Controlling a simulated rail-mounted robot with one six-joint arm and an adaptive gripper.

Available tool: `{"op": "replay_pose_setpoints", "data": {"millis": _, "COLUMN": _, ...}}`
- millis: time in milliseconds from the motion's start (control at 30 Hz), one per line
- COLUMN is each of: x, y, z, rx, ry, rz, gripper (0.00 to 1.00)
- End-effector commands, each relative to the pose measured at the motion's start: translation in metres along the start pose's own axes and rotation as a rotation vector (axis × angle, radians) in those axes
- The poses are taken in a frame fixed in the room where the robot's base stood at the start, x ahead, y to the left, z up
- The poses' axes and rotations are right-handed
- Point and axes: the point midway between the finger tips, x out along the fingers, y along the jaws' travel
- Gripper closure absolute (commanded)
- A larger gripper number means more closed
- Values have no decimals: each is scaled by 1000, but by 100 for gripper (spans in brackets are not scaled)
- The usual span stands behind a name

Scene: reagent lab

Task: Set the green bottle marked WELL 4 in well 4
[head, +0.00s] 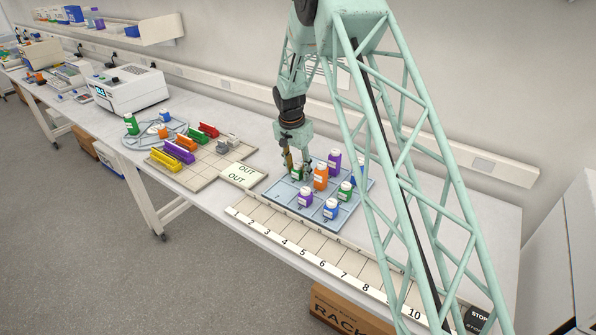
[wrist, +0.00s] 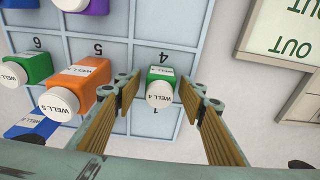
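The green bottle marked WELL 4 (wrist: 160,88) has a white cap and stands upright in the wrist view, in the cell labelled 4 of the blue gridded tray (wrist: 112,22). In the head view this green bottle (head: 297,172) is at the tray's left side, partly hidden by my gripper (head: 297,160). In the wrist view my gripper (wrist: 160,100) is open, one finger on each side of the bottle. A gap shows between each finger pad and the bottle.
An orange WELL 5 bottle (wrist: 77,84) stands close beside the left finger in the wrist view, with a green bottle (wrist: 28,68) beyond. Purple and blue bottles share the tray. The OUT plate (head: 243,174) and a numbered strip (head: 310,258) lie nearby.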

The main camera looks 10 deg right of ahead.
Motion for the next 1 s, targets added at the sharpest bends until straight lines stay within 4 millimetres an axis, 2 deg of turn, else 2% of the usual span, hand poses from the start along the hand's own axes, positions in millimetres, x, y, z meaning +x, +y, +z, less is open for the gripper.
{"op": "replay_pose_setpoints", "data": {"millis": 500, "x": -5, "y": 0, "z": -1, "rx": 0, "ry": 0, "rz": 0, "gripper": 63}}
{"op": "replay_pose_setpoints", "data": {"millis": 767, "x": -28, "y": 0, "z": -1, "rx": 0, "ry": 1, "rz": -1, "gripper": 63}}
{"op": "replay_pose_setpoints", "data": {"millis": 1000, "x": -61, "y": 0, "z": -1, "rx": 1, "ry": 1, "rz": -1, "gripper": 63}}
